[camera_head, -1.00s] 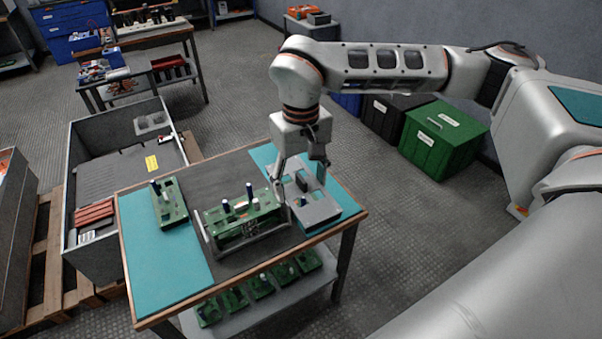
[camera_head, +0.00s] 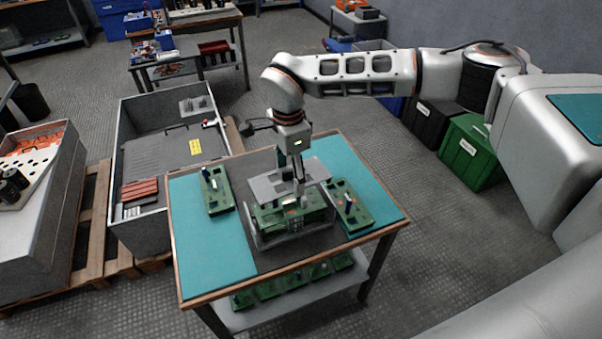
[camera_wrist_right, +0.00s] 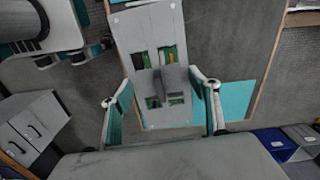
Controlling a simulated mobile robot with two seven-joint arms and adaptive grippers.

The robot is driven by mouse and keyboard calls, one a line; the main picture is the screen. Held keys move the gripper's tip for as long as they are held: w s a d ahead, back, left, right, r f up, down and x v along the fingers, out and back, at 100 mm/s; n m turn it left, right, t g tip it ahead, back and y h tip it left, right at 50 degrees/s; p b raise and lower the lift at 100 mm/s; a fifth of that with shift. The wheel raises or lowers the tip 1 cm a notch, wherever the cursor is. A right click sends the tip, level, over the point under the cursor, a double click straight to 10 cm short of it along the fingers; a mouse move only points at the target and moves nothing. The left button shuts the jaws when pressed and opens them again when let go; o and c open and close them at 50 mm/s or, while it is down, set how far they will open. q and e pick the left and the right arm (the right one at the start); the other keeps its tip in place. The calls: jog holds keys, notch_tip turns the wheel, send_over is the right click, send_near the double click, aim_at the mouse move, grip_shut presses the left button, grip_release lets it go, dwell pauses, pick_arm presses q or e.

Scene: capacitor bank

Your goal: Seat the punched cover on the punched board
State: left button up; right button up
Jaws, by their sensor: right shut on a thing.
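The punched cover (camera_head: 268,190) is a flat grey plate with cut-outs. My right gripper (camera_head: 298,178) is shut on it and holds it over the middle green board (camera_head: 290,217), which sits in a metal cradle on the table. From the head I cannot tell how much gap lies between them. In the right wrist view the cover (camera_wrist_right: 150,28) hangs between the fingers of my right gripper (camera_wrist_right: 166,82), which close around its dark grey block handle (camera_wrist_right: 174,78). Green board parts show through its openings. My left gripper is not in view.
A green board with upright posts (camera_head: 216,190) lies on the left, another (camera_head: 350,206) on the right. The teal mat (camera_head: 210,255) is clear at front left. More boards sit on the lower shelf (camera_head: 265,311). A grey bin (camera_head: 130,225) stands close left.

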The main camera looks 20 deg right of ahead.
jog(key=shift+w+a+f+m, duration=0.15)
jog(key=shift+w+m, duration=0.15)
jog(key=shift+m, duration=0.2)
jog(key=shift+f, duration=0.25)
jog(key=shift+f+b, duration=0.55)
jog(key=shift+b, duration=0.05)
jog(key=shift+f+b, duration=0.55)
jog(key=shift+f, duration=0.15)
jog(key=shift+f+b, duration=0.3)
jog(key=shift+f, duration=0.15)
jog(key=shift+f+b, duration=0.5)
jog(key=shift+f, duration=0.2)
jog(key=shift+f+b, duration=0.35)
jog(key=shift+f, duration=0.2)
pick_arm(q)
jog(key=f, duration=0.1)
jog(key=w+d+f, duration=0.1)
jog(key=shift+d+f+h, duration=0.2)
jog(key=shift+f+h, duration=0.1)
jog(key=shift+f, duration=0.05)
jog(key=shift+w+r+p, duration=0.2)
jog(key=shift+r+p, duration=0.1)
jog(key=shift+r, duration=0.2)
